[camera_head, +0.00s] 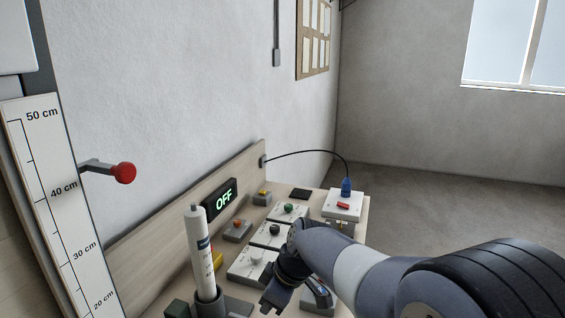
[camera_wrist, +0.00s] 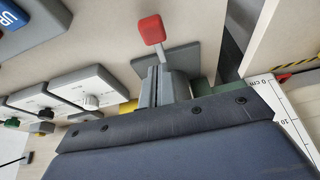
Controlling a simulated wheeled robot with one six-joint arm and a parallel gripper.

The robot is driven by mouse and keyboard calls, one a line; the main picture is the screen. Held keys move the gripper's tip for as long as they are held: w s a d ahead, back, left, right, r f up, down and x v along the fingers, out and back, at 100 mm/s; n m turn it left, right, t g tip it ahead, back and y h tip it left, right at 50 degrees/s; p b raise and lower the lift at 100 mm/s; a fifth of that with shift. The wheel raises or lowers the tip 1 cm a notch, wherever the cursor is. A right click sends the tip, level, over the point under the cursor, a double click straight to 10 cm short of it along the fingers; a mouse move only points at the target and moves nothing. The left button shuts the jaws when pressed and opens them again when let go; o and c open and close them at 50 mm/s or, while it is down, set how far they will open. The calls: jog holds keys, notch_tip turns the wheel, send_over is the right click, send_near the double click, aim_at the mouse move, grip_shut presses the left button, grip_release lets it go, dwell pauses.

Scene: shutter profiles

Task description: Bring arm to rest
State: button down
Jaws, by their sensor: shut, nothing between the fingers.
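My arm enters from the lower right of the head view and reaches over the panel. Whether the fingers touch the plate, I cannot tell.
The panel holds several knob boxes (camera_head: 272,235), an OFF display (camera_head: 221,198), a white cylinder (camera_head: 200,242) in a dark holder and a blue plug (camera_head: 346,187) with a cable. A scale board (camera_head: 50,190) and red-ended rod (camera_head: 123,173) are at left. Floor (camera_head: 440,205) is clear at right.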

jog(key=shift+w+a+r+h+p, duration=0.15)
jog(key=shift+a+r+h+p, duration=0.45)
jog(key=shift+p, duration=0.9)
jog(key=shift+g, duration=0.3)
jog(key=shift+d, duration=0.1)
